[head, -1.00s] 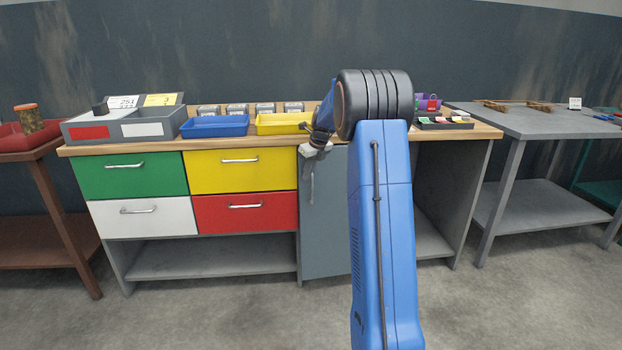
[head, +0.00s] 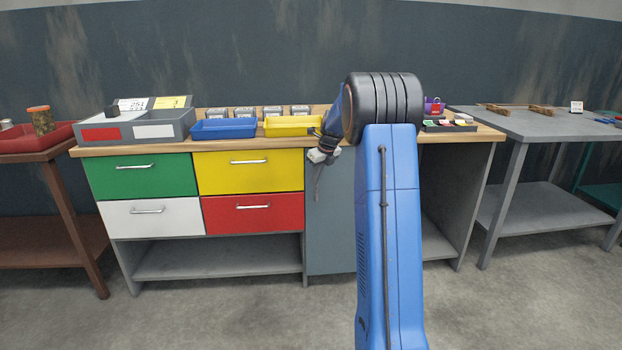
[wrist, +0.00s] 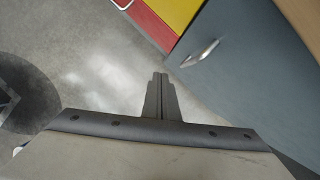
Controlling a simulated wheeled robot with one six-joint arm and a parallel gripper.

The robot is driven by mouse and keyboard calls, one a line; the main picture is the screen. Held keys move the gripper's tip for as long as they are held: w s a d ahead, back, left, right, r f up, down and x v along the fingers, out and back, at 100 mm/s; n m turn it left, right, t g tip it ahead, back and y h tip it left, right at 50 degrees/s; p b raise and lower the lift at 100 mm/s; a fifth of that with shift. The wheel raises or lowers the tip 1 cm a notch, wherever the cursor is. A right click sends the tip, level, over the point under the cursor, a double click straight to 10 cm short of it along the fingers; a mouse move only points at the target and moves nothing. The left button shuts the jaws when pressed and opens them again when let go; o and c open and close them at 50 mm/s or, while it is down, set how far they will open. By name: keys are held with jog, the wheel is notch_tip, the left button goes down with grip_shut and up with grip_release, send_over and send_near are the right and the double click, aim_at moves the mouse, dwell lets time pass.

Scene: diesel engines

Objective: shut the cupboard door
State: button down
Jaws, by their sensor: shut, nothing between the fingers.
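The cupboard door (head: 330,235) is a grey-blue panel right of the drawers, partly hidden behind my arm in the head view. It fills much of the upper right of the wrist view (wrist: 255,65), with its bar handle (wrist: 200,53) near the edge by the drawers. The door looks nearly in line with the drawer fronts; I cannot tell whether a small gap remains. My gripper (head: 317,198) is in front of the door's upper left part. In the wrist view its fingers (wrist: 160,76) are together and empty, apart from the handle.
Green, white, yellow and red drawers (head: 252,213) stand left of the door. The worktop (head: 230,143) above carries a blue tray (head: 224,128) and a yellow tray (head: 292,125). An open shelf bay lies right of my arm. A grey table (head: 545,124) stands further right. The floor in front is clear.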

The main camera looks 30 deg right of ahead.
jog(key=a+v, duration=0.2)
jog(key=v, duration=0.7)
jog(key=shift+r, duration=0.5)
jog(key=shift+w+a, duration=0.1)
jog(key=shift+a, duration=0.05)
jog(key=s+a+r+n, duration=0.2)
jog(key=s+a+n, duration=0.7)
jog(key=s+a, duration=0.2)
jog(key=s+a+r+n, duration=0.2)
jog(key=s+a+n, duration=0.6)
jog(key=s+a, duration=0.35)
jog(key=s+a+f+n, duration=0.3)
jog(key=s+n, duration=0.2)
jog(key=s, duration=0.3)
jog(key=s+a+f+n, duration=0.3)
jog(key=s+n, duration=0.3)
jog(key=s, duration=0.2)
jog(key=s+a+f+n, duration=0.3)
jog(key=s+n, duration=0.3)
jog(key=s, duration=0.2)
jog(key=shift+a+f+h, duration=0.3)
jog(key=shift+f, duration=0.4)
